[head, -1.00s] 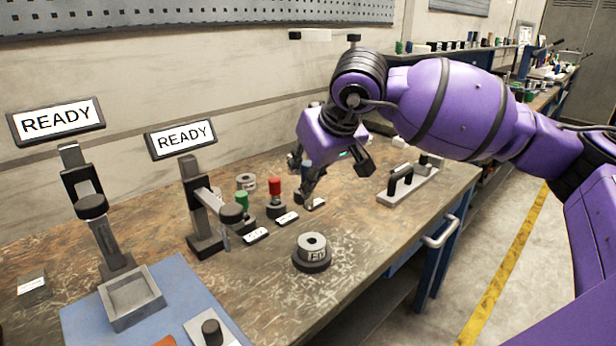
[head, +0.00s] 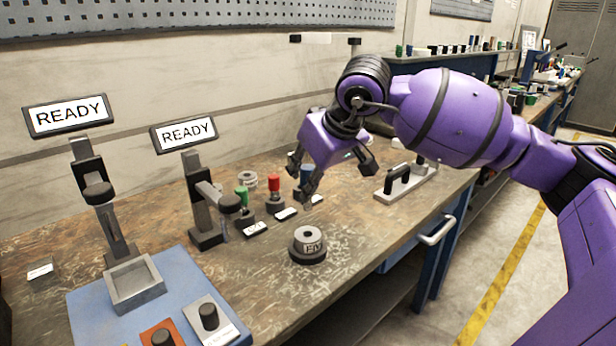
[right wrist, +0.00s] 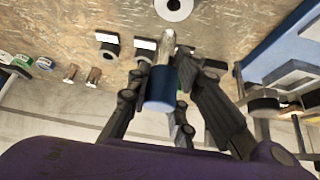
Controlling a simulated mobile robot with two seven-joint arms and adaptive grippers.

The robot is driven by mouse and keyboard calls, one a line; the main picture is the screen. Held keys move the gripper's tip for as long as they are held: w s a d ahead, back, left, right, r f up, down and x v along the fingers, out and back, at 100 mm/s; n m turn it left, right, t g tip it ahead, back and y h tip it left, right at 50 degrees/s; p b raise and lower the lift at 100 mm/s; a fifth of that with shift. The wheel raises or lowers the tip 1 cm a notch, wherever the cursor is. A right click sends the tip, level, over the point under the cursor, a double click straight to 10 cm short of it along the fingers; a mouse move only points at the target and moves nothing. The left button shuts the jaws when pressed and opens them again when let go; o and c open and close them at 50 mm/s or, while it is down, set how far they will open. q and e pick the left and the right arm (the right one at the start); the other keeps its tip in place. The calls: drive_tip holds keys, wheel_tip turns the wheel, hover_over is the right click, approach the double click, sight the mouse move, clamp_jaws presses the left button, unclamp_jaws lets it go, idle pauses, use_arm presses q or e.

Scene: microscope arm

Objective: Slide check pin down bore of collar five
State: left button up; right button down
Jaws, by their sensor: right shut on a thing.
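My right gripper (head: 309,184) is shut on the check pin, which has a blue handle (head: 306,173). In the right wrist view the blue handle (right wrist: 160,90) sits between the fingers and a bare metal shank (right wrist: 168,47) sticks out beyond them. A grey ring collar (head: 308,240) with a dark round base and a label that seems to read FIV stands at the middle front of the bench. Its open bore faces up. The collar's ring (right wrist: 173,8) also shows at the top of the right wrist view. The pin is apart from it. My left gripper is out of view.
A green-topped pin (head: 242,195) and a red-topped pin (head: 274,183) stand behind the collar. Two READY gauges stand at left, above a blue board (head: 90,312) with a grey tray (head: 137,306). A black-handled fixture (head: 405,182) lies right. Bench around the collar is clear.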

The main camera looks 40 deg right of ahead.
sight(308, 210)
wheel_tip(308, 210, down, 4)
drive_tip(key=shift+f+b, duration=0.1)
drive_tip(key=shift+b, duration=1.1)
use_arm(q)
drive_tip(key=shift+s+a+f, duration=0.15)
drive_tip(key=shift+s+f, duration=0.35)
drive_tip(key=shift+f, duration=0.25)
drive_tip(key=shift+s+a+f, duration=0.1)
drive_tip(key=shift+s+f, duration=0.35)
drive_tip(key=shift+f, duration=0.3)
use_arm(e)
drive_tip(key=shift+f, duration=0.45)
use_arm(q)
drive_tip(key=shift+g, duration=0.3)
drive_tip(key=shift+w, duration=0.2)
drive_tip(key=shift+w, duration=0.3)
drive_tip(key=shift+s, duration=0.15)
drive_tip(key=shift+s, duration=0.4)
